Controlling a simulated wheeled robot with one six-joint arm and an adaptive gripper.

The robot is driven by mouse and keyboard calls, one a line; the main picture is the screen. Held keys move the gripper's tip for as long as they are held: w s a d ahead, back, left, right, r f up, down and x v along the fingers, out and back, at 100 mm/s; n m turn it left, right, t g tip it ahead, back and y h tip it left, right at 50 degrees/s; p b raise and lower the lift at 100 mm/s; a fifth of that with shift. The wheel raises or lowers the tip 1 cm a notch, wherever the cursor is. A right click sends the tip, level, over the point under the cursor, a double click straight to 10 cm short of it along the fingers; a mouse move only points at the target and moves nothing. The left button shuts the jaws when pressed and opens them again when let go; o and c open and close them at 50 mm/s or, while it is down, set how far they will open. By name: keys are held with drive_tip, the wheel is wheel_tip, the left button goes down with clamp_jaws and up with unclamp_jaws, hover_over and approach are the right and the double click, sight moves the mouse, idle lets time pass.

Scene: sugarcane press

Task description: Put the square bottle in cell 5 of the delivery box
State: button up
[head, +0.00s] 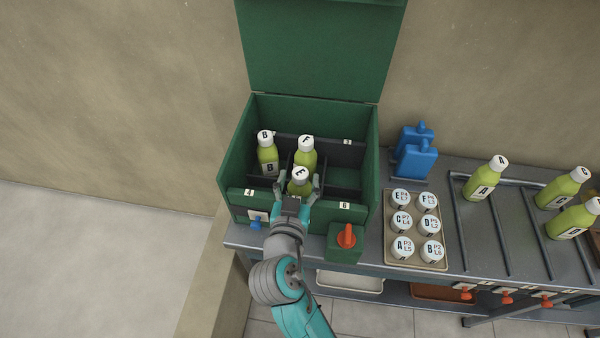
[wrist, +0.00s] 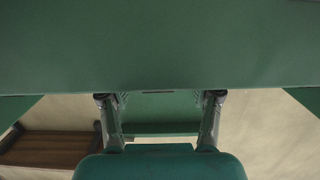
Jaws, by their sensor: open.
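The delivery box (head: 228,170) is green, with its lid raised and dark dividers inside. A green bottle with a white cap marked E (head: 300,175) stands upright in its front middle cell; its lower body is hidden. My gripper (head: 298,188) is open at this bottle, one finger on each side; I cannot tell if they touch it. The wrist view shows my two fingers apart (wrist: 160,101), no bottle visible between them. Bottles B (head: 267,157) and F (head: 306,154) stand in the back left and back middle cells. I cannot tell which bottle is the square one.
The front right cell, by label 6 (head: 345,205), looks empty. A red-handled green block (head: 345,245), a tray of round lettered caps (head: 417,259) and blue containers (head: 415,160) stand right of the box. More green bottles (head: 485,180) lie on a rack farther right.

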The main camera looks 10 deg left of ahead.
drive_tip(key=s+r, duration=0.1)
drive_tip(key=s, duration=0.8)
drive_tip(key=shift+a+r, duration=0.15)
drive_tip(key=shift+r, duration=0.05)
drive_tip(key=shift+s, duration=0.1)
